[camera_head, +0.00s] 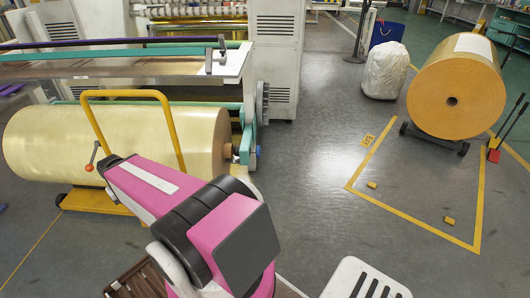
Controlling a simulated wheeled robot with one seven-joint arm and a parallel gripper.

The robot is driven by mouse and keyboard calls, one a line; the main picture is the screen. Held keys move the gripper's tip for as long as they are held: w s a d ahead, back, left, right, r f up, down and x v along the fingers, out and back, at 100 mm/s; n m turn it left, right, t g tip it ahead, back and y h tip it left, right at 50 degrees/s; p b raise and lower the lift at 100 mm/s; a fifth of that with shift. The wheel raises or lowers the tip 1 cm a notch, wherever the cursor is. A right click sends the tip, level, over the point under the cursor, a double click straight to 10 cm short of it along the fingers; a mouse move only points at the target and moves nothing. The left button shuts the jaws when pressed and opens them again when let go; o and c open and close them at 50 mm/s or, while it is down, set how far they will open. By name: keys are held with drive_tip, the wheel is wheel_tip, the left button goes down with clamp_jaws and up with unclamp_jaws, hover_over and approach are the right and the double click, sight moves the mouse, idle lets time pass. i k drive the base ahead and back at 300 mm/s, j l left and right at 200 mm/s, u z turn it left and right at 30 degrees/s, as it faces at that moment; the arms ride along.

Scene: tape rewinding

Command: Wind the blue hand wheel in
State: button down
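I cannot clearly make out a blue hand wheel. A grey-blue ribbed wheel (262,103) shows nearly edge-on at the right end of the winding machine (247,125), whose end frame is teal. A small lever with an orange-red knob (90,167) stands just beyond the far end of my pink arm, in front of the big yellow roll. My arm reaches up and left from the bottom centre and covers part of the roll. My gripper cannot be seen.
A large yellow roll (60,145) lies below the machine, with a yellow tube handle (172,125) before it. Another roll (457,95) stands on a low trolley at right, near a white sack (385,72). Yellow floor lines (410,218) mark a mostly bare area.

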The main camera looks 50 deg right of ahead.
sight(257, 151)
drive_tip(key=k+l+z, duration=0.15)
drive_tip(key=l+z, duration=0.15)
drive_tip(key=l, duration=0.6)
drive_tip(key=l+z, duration=0.35)
drive_tip(key=l, duration=0.55)
drive_tip(key=i+l+z, duration=0.1)
drive_tip(key=l, duration=0.2)
drive_tip(key=i+l, duration=0.1)
drive_tip(key=l, duration=0.2)
drive_tip(key=k+j+z, duration=0.15)
drive_tip(key=k+z, duration=0.3)
drive_tip(key=i+j, duration=0.1)
drive_tip(key=j, duration=0.25)
drive_tip(key=i+j, duration=0.1)
drive_tip(key=j, duration=0.25)
